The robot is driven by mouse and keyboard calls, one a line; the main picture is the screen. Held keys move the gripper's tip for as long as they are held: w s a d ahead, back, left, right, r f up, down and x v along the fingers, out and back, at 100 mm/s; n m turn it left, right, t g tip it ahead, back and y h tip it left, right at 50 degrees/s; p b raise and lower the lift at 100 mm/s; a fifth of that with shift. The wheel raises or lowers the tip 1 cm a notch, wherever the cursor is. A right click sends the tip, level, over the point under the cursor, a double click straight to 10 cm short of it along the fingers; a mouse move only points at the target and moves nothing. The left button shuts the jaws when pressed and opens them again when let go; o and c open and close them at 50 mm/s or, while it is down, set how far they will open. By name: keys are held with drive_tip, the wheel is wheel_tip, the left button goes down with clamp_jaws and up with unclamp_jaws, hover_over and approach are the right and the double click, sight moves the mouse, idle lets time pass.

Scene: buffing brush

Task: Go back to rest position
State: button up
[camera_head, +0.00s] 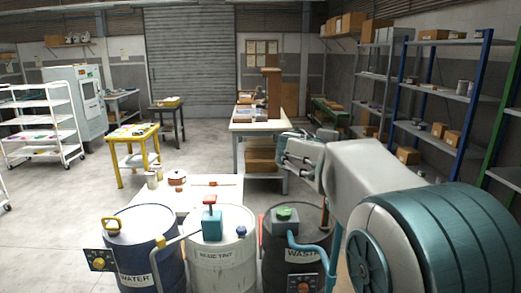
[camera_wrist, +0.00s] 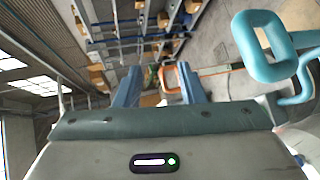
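My gripper (camera_head: 287,155) is raised in the middle of the head view, above and behind the dark waste barrel (camera_head: 268,238). My arm reaches to it from the lower right. In the wrist view its two blue fingers (camera_wrist: 158,84) stand apart with a gap between them. An orange loop-shaped thing (camera_wrist: 170,66) shows in or beyond that gap; I cannot tell its distance, and nothing is clearly gripped.
A blue water barrel (camera_head: 150,262) and a white tint barrel (camera_head: 232,265) stand left of the waste barrel. A low white table (camera_head: 222,196) lies behind them. A teal handle (camera_wrist: 252,62) shows right in the wrist view.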

drive_tip(key=s+f+m+g+y, duration=0.3)
drive_tip(key=s+f, duration=0.5)
drive_tip(key=s, duration=0.4)
drive_tip(key=s+f+m+g+y, duration=0.35)
drive_tip(key=s+f, duration=0.45)
drive_tip(key=s, duration=0.3)
drive_tip(key=s+a+f+m+g+y, duration=0.1)
drive_tip(key=s+a+f+y, duration=0.15)
drive_tip(key=s, duration=0.35)
drive_tip(key=s+a+f+m+g+y, duration=0.1)
drive_tip(key=s+a+f+m+y, duration=0.1)
drive_tip(key=s+a+f, duration=0.3)
wheel_tip(320, 180, down, 8)
drive_tip(key=d+t+b, duration=0.1)
drive_tip(key=b, duration=0.9)
drive_tip(key=shift+d+h, duration=0.3)
drive_tip(key=shift+s+r+t, duration=0.1)
drive_tip(key=shift+t, duration=0.15)
